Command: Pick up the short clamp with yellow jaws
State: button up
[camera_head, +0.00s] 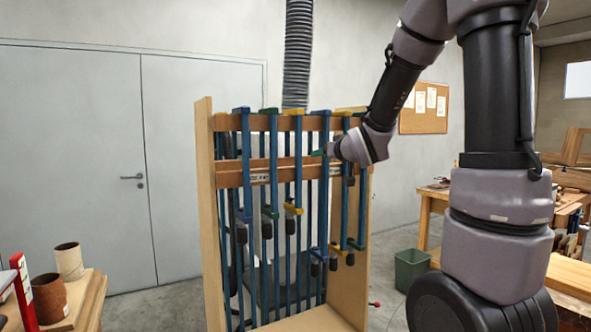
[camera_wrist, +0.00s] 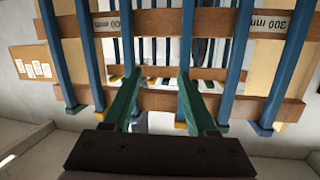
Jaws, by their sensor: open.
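The short clamp with yellow jaws (camera_head: 297,150) hangs upright on the rack in the head view, with a blue bar, a yellow top jaw and a yellow lower jaw. In the wrist view its bar (camera_wrist: 188,35) runs behind the right finger, and a bit of its yellow top jaw shows below. My gripper (camera_head: 319,153) is open and empty, at the rack's upper front, just right of this clamp. Its two green fingers (camera_wrist: 160,80) point toward the rails in the wrist view. Exact depth to the bar is hard to tell.
The wooden rack (camera_head: 208,215) has side panels and two rails. Several other blue-barred clamps hang close on both sides, including a green-jawed one (camera_head: 268,165) to the left and a longer yellow-topped one (camera_head: 344,190) to the right. A green bin (camera_head: 411,268) stands right.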

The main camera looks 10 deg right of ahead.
aim_at(299, 157)
jog(key=w+a+n+y, duration=0.1)
jog(key=w+a+f+n+t+y, duration=0.1)
jog(key=a, duration=0.1)
jog(key=w+a+y, duration=0.1)
jog(key=shift+w+a+f+n, duration=0.15)
jog(key=shift+f+n, duration=0.15)
jog(key=shift+n, duration=0.1)
jog(key=x, duration=0.5)
jog(key=shift+w+a, duration=0.15)
jog(key=shift+a, duration=0.05)
jog(key=x, duration=0.2)
jog(key=f+x, duration=0.1)
jog(key=x, duration=0.1)
jog(key=shift+w+d, duration=0.15)
jog(key=shift+d, duration=0.05)
jog(key=shift+w+a+r, duration=0.1)
jog(key=shift+w+a, duration=0.05)
jog(key=shift+w, duration=0.4)
grip_shut()
